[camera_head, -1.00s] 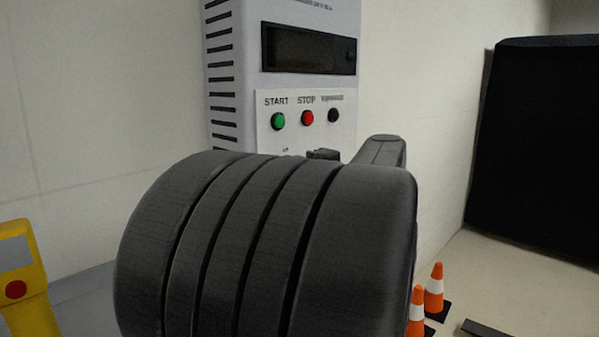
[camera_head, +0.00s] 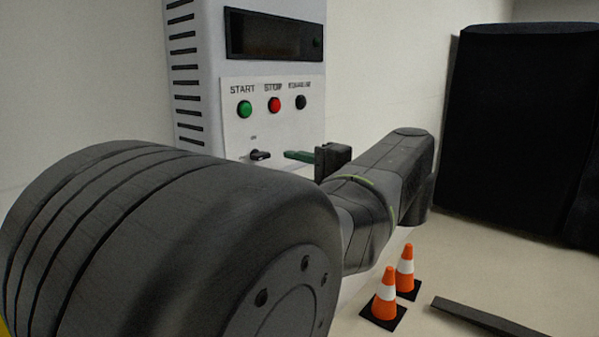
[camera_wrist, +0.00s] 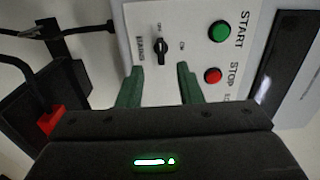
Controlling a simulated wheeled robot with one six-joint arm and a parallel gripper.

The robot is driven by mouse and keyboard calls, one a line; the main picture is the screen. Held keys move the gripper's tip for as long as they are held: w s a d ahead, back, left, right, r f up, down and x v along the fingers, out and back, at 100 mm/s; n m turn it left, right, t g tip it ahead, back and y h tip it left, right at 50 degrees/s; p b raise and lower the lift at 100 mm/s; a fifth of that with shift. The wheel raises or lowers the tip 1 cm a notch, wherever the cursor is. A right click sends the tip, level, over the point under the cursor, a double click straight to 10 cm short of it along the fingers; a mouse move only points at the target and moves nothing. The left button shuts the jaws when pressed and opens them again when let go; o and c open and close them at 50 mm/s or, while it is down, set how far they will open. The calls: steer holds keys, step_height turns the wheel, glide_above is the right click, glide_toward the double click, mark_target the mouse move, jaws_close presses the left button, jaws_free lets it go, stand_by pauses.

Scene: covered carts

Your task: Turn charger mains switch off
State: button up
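The charger (camera_head: 205,45) is a pale cabinet with side vents. Its mains switch is a black rotary knob (camera_head: 260,156) low on the white panel, below the buttons. The knob's handle lies about level across the panel. The knob also shows in the wrist view (camera_wrist: 161,47), just beyond the fingertips, with small labels too fine to read surely. My gripper (camera_head: 290,155) is right of the knob in the head view. In the wrist view my gripper (camera_wrist: 158,72) has two green fingers apart with nothing between them. The knob lies ahead of the gap, apart from both fingers.
A green START button (camera_head: 244,109), a red STOP button (camera_head: 274,104) and a black button (camera_head: 300,102) sit above the switch. A black box with a red part (camera_wrist: 50,120) and cables are left in the wrist view. Orange cones (camera_head: 386,290) and a dark covered cart (camera_head: 520,130) stand right.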

mark_target(261, 158)
steer(key=shift+v, duration=2.2)
steer(key=shift+w+a, duration=0.1)
steer(key=shift+b+x, duration=0.3)
steer(key=shift+x, duration=6.5)
